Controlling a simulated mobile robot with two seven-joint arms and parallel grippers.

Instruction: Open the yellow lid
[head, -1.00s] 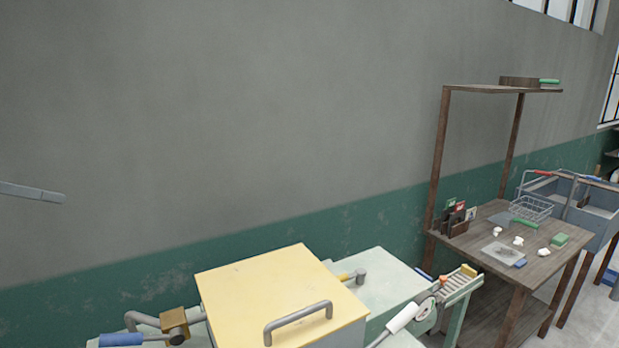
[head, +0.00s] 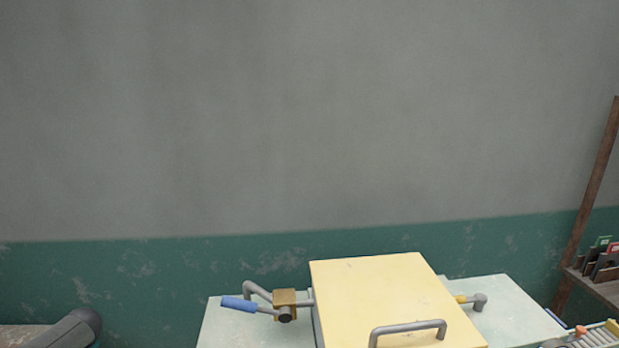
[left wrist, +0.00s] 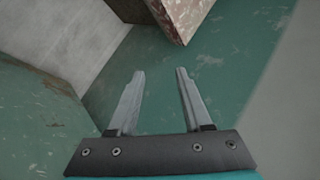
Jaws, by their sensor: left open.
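The yellow lid (head: 385,290) lies flat and closed on top of a box-shaped machine at the lower right of centre in the head view. A grey bar handle (head: 408,328) is fixed near its front edge. My left gripper (left wrist: 160,75) shows in the left wrist view with its two fingers apart and nothing between them. The lid cannot be made out in that view. In the head view a dark grey piece of my left arm shows at the bottom left, well away from the lid. My right gripper is in neither view.
A pipe with a blue-handled lever (head: 239,305) and a brass block (head: 285,298) stands left of the lid. A pale worktop (head: 505,300) extends on both sides. A wooden shelf post (head: 592,190) is at the far right. The grey and green wall stands behind.

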